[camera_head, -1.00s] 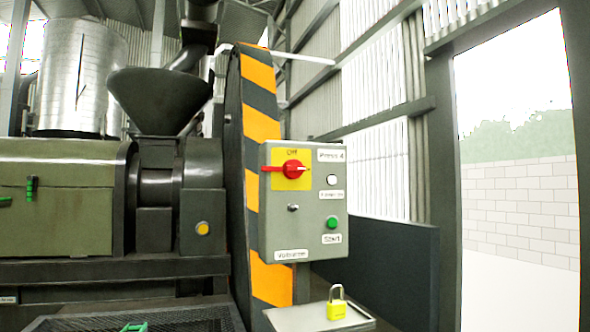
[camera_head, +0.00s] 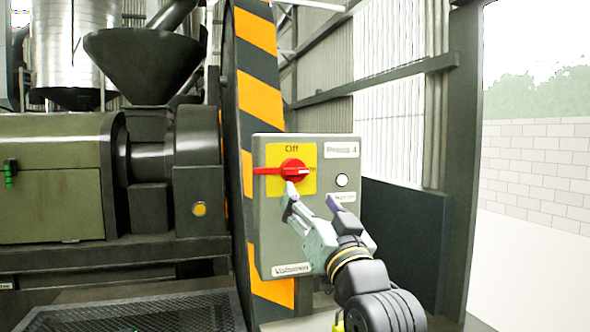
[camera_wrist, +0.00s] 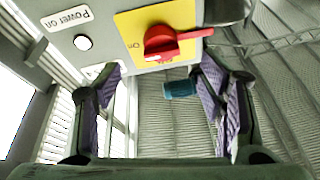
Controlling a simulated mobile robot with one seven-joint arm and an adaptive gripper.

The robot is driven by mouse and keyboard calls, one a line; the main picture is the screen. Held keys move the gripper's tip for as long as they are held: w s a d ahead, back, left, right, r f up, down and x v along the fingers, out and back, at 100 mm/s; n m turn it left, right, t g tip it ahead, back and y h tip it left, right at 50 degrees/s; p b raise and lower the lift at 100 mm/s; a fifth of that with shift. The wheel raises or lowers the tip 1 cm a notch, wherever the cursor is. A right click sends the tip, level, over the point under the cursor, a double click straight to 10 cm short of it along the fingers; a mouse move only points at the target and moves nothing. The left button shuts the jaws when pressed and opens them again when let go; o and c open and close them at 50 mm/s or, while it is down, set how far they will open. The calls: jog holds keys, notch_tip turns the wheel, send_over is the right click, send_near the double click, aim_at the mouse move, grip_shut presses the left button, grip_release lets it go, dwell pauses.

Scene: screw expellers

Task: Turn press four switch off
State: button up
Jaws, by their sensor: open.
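The press four control box (camera_head: 265,230) carries a red rotary switch (camera_head: 292,170) on a yellow plate (camera_head: 303,151) with "Off" printed above. The knob's white-marked end faces right and its red bar sticks out left. My gripper (camera_head: 312,198) is in front of the box, just below the switch, open and empty. In the wrist view the panel looks upside down. The red switch (camera_wrist: 165,42) lies above my open gripper (camera_wrist: 160,88), past the fingertips, with a visible gap. The gripper hides the lower right of the box, including the green button.
A white lamp (camera_head: 342,180) is right of the switch, close to one finger. A striped orange and black guard (camera_head: 258,85) stands behind the box. The press machine (camera_head: 60,190) fills the left. A dark panel (camera_head: 405,230) stands on the right.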

aim_at(295, 175)
jog(key=p+x, duration=0.2)
jog(key=x, duration=0.5)
jog(key=shift+w+a+r+p, duration=0.15)
jog(key=shift+w+r+p, duration=0.1)
jog(key=shift+p, duration=0.15)
jog(key=shift+w+a, duration=0.15)
jog(key=shift+w, duration=0.5)
jog(key=shift+c, duration=0.4)
jog(key=c, duration=1)
jog(key=shift+c, duration=0.2)
